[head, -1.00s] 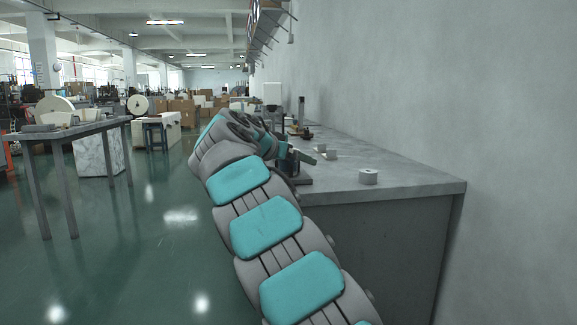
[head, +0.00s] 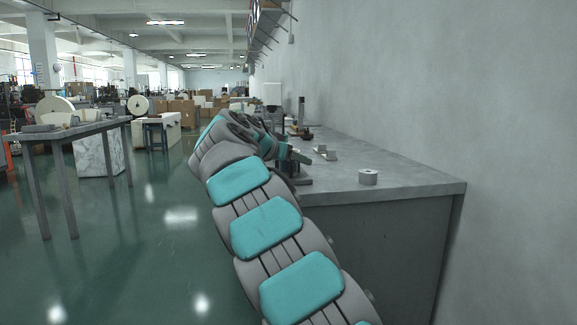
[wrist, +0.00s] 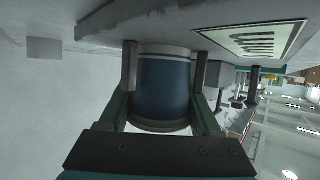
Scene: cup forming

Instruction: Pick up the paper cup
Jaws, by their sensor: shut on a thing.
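The paper cup (wrist: 163,88) shows in the wrist view as a dark blue cylinder with pale bands at its ends. My gripper (wrist: 165,68) has one finger on each side of it and is shut on the cup's sides. In the head view my gripper (head: 303,156) is at the near left edge of the grey counter, beyond my arm. The cup cannot be made out clearly there, because my arm and gripper cover that spot.
The grey counter (head: 407,180) runs along the right wall. A sign with dark lettering (wrist: 255,40) is close to the cup in the wrist view. A table (head: 85,128) stands across the floor at left.

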